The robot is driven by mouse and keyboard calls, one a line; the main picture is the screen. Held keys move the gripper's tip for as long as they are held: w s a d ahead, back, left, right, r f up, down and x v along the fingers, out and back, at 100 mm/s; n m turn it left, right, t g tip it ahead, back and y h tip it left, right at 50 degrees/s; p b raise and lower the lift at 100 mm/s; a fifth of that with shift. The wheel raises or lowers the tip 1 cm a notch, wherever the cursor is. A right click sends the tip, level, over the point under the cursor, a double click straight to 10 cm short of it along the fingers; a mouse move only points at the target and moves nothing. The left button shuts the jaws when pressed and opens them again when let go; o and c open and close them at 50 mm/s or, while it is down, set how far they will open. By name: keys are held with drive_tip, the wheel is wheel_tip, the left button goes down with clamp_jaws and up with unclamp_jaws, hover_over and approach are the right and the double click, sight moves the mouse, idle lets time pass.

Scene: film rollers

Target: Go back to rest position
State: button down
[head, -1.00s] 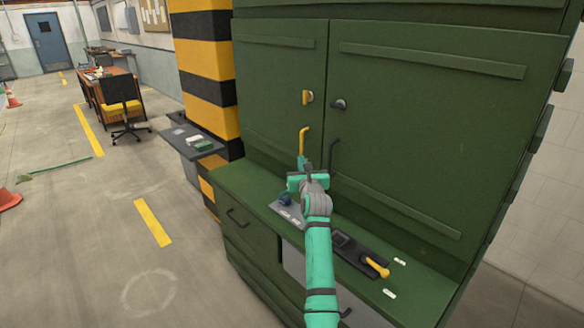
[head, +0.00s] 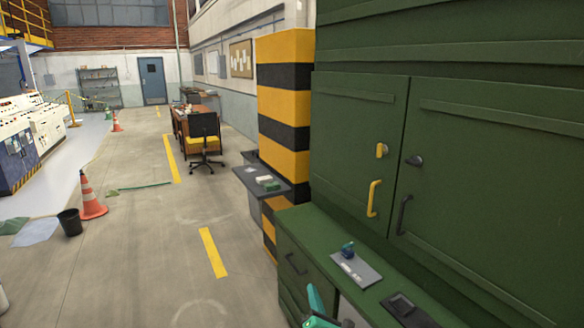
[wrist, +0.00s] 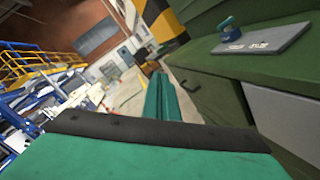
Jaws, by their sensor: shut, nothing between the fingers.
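My gripper (wrist: 160,95) shows in the wrist view with its teal fingers together and nothing between them. In the head view only a small teal part of my gripper (head: 318,308) shows at the bottom edge, in front of the green cabinet's lower drawers. The green cabinet (head: 480,170) stands on the right with its doors shut. Its yellow handle (head: 374,198) and dark handle (head: 404,214) are apart from my gripper.
A grey plate (head: 358,268) with a small blue object (head: 347,249) lies on the cabinet ledge. A striped pillar (head: 285,120) and small shelf (head: 255,182) stand beside it. A traffic cone (head: 91,198) and black bin (head: 70,222) stand left. The middle floor is open.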

drive_tip(key=s+a+f+m, duration=0.3)
drive_tip(key=s+m, duration=0.1)
drive_tip(key=s, duration=0.6)
drive_tip(key=s+a+f+m, duration=0.4)
drive_tip(key=s, duration=0.6)
drive_tip(key=s+a+f+m, duration=0.3)
drive_tip(key=s+m, duration=0.2)
drive_tip(key=s, duration=0.4)
drive_tip(key=s+d+r+m+g+h, duration=0.1)
drive_tip(key=s+r+m, duration=0.1)
drive_tip(key=s+m, duration=0.6)
drive_tip(key=s+d+r+m+g+h, duration=0.1)
drive_tip(key=s+m, duration=0.7)
drive_tip(key=s, duration=1.4)
drive_tip(key=shift+s+d+r+m+g+h, duration=0.35)
drive_tip(key=shift+d+r+g+h, duration=0.1)
drive_tip(key=shift+r+h, duration=0.15)
